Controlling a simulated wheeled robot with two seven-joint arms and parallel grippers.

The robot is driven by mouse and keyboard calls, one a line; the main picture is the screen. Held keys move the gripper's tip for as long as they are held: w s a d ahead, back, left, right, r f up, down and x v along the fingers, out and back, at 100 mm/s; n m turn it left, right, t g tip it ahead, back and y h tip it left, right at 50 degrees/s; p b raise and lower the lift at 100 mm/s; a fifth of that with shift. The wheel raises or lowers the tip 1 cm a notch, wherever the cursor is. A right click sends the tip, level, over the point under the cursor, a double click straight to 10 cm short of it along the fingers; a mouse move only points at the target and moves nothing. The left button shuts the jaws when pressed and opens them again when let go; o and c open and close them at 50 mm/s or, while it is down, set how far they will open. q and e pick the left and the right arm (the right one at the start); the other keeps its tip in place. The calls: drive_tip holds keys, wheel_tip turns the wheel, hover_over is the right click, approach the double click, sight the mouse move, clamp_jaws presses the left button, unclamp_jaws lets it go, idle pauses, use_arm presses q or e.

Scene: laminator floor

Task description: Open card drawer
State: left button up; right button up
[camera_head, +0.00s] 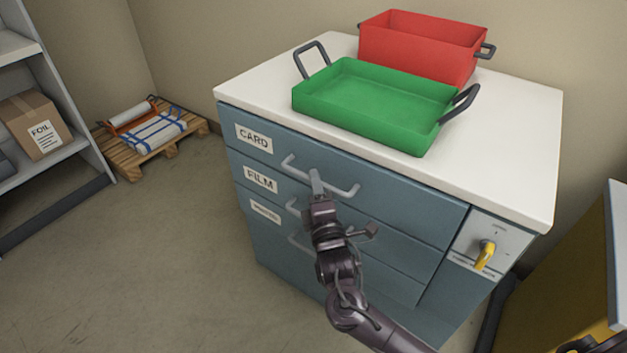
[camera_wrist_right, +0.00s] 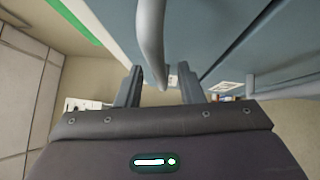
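The card drawer (camera_head: 385,183) is the top drawer of the blue cabinet, with a "CARD" label (camera_head: 254,138). Its front sits flush with the cabinet. Its grey bar handle (camera_head: 345,191) shows in the head view, and a grey bar handle (camera_wrist_right: 151,45) is close up in the wrist view. My right gripper (camera_head: 316,181) is at the middle of this handle. In the wrist view its two fingers (camera_wrist_right: 160,86) are apart, with the handle's bar reaching down between them. I cannot tell whether they touch it. My left gripper is out of view.
A "FILM" drawer (camera_head: 260,178) and another labelled drawer lie below. A green tray (camera_head: 375,105) and a red bin (camera_head: 420,45) stand on the white cabinet top (camera_head: 510,185). A yellow knob (camera_head: 485,254) is at right. Open floor (camera_head: 165,260) lies left.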

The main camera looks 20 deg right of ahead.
drive_tip(key=shift+w+d+r, duration=0.1)
drive_tip(key=shift+w+r, duration=0.05)
drive_tip(key=shift+w, duration=0.85)
drive_tip(key=shift+c, duration=0.4)
clamp_jaws()
